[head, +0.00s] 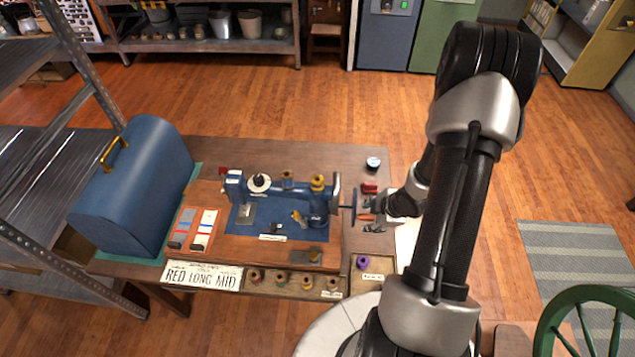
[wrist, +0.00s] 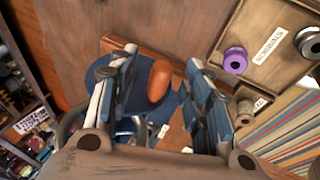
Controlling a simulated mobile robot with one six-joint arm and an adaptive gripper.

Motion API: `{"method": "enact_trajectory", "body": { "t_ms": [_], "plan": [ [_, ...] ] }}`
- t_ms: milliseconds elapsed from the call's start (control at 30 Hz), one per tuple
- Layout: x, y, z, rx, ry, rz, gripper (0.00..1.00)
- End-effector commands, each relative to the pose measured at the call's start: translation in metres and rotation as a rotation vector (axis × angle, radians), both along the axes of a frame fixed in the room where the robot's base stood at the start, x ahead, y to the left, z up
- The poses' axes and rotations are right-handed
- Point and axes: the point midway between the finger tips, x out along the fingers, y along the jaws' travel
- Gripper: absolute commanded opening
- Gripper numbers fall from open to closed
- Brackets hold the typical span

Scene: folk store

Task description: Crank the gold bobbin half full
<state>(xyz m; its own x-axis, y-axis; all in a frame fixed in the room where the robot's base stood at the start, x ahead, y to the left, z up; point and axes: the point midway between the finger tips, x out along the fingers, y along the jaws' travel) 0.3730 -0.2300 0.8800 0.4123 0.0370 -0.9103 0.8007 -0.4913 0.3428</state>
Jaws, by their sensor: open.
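A blue sewing machine (head: 285,190) stands on a wooden base on the table. A gold-yellow spool (head: 317,182) sits on top near its right end; I cannot tell how much thread is on it, or whether it is the gold bobbin. The blue handwheel (head: 354,205) is at the machine's right end and shows as a blue disc in the wrist view (wrist: 97,78). Its orange crank knob (wrist: 159,80) stands out from the disc. My gripper (head: 378,207) is open at the handwheel. In the wrist view its fingers (wrist: 157,65) are on either side of the knob, with gaps visible.
A front tray (head: 318,291) holds several spools, with a purple spool (head: 362,262) at its right. A blue domed case (head: 148,185) and a "RED LONG MID" sign (head: 202,275) are at left. Small red items (head: 369,188) lie behind my gripper.

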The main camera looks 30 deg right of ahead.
Motion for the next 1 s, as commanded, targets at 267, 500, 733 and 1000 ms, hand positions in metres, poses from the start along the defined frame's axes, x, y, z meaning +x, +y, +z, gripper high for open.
{"method": "enact_trajectory", "body": {
  "t_ms": [267, 500, 733, 1000],
  "plan": [
    [-0.003, -0.001, 0.008, 0.0, -0.001, -0.001, 0.45],
    [-0.011, -0.001, 0.026, 0.0, 0.0, -0.001, 0.45],
    [-0.018, -0.002, 0.043, 0.0, -0.001, -0.001, 0.45],
    [-0.027, -0.003, 0.063, 0.0, -0.001, -0.001, 0.45]
  ]
}}
